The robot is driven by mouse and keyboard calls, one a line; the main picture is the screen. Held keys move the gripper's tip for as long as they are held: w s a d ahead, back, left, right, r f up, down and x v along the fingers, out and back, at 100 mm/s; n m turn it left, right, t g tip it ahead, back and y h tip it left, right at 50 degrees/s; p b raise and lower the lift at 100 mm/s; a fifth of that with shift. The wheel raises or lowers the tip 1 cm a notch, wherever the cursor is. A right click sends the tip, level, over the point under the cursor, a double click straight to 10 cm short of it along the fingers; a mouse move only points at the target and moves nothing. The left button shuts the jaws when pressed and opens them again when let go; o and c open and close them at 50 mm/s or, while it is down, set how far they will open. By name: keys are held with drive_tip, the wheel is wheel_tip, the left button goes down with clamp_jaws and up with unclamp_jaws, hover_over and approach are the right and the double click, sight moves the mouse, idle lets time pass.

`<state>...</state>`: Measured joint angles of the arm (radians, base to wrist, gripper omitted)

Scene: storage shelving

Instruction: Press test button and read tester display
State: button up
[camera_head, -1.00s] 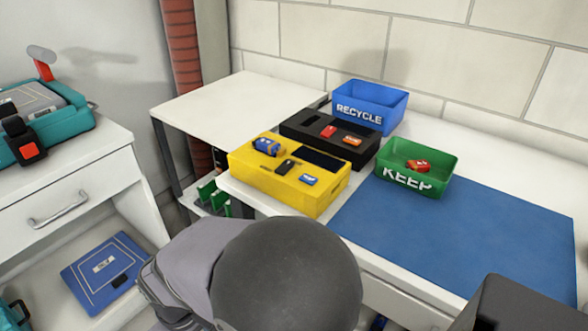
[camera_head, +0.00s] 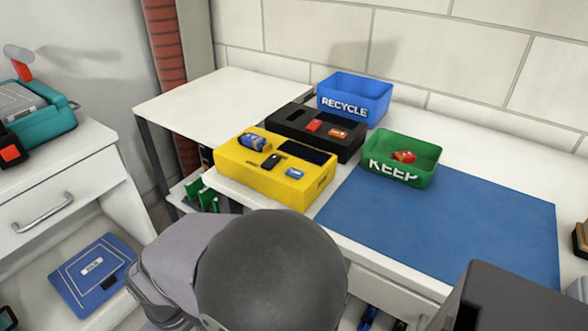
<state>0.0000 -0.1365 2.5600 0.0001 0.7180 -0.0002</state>
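The yellow tester (camera_head: 262,182) sits near the front left edge of the white table. On its top are a blue battery (camera_head: 254,141) at the left, a small black part (camera_head: 271,161) that may be the button, a small blue-and-white piece (camera_head: 295,173) and a dark display panel (camera_head: 304,152). The display shows no text that I can read. My arm's large dark grey joint fills the bottom middle of the view, in front of the tester. My gripper is not in view.
Behind the tester is a black tray (camera_head: 290,118) with a red and an orange item. The blue RECYCLE bin (camera_head: 367,103) and green KEEP bin (camera_head: 381,178), holding a red-orange item, stand at the right. A blue mat (camera_head: 450,222) is clear. A white drawer cabinet (camera_head: 60,185) stands left.

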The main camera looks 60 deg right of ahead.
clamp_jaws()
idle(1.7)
